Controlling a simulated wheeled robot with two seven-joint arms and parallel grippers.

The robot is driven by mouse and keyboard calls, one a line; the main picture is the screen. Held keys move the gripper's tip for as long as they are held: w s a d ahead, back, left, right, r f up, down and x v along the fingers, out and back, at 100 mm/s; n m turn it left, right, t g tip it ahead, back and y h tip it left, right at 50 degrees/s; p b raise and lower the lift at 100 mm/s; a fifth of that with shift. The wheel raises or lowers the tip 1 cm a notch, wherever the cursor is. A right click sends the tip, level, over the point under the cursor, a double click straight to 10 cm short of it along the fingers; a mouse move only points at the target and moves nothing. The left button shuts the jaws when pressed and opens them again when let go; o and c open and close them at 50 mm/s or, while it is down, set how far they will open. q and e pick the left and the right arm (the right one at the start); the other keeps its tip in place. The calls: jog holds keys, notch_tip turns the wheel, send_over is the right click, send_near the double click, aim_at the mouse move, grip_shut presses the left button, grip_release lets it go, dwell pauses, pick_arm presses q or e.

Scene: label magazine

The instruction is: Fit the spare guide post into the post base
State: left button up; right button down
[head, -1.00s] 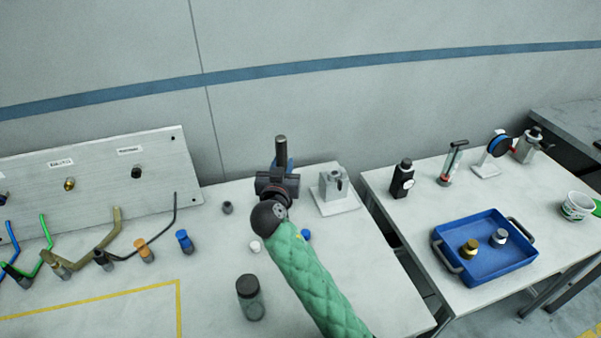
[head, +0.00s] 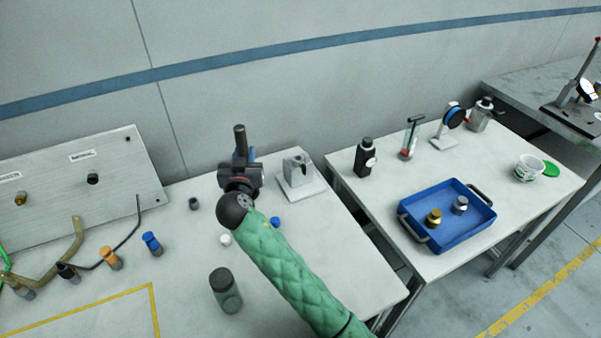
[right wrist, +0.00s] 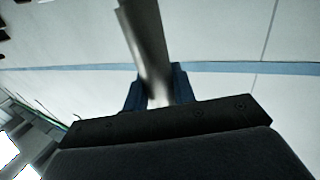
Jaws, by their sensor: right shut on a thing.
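My right gripper (head: 241,158) is shut on the guide post, a dark grey metal cylinder (head: 240,139) that stands up roughly upright from the jaws. In the right wrist view the post (right wrist: 148,45) rises between the blue fingers (right wrist: 158,92), and its lower end is hidden by the gripper. A grey block on a white plate, which looks like the post base (head: 298,170), stands on the left table just right of my gripper. The post is held clear of it. A dark opening shows in the block's upper part. My left gripper is not in view.
A dark-lidded jar (head: 225,290), a white cap (head: 225,239) and a blue cap (head: 275,222) stand near my right arm. A panel (head: 110,165) with pegs leans at left. A gap separates the right table, with its blue tray (head: 447,238) and black bottle (head: 365,158).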

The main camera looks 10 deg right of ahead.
jog(key=shift+w+d+r+p, duration=0.15)
jog(key=shift+d+r+p, duration=0.15)
jog(key=shift+r, duration=0.2)
jog(key=shift+w+d+r+p, duration=0.15)
jog(key=shift+d+r+p, duration=0.1)
jog(key=shift+r, duration=0.25)
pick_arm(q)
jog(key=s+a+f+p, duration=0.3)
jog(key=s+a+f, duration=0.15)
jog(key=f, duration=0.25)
pick_arm(e)
jog(key=w+d+r+m+g+h, duration=0.2)
jog(key=d+r+m+h, duration=0.15)
jog(key=d, duration=0.85)
jog(key=w+d+r+m+g+h, duration=0.1)
jog(key=w+d+r+m+h, duration=0.3)
jog(key=d, duration=0.8)
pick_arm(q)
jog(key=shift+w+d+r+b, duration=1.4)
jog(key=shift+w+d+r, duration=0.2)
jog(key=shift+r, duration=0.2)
pick_arm(e)
jog(key=w+a+f+n, duration=0.1)
jog(key=w+a+f, duration=0.3)
jog(key=a+f, duration=0.4)
jog(key=shift+w+a+f+n+h, duration=0.35)
jog(key=shift+w+f+h, duration=0.1)
jog(key=shift+f, duration=1.7)
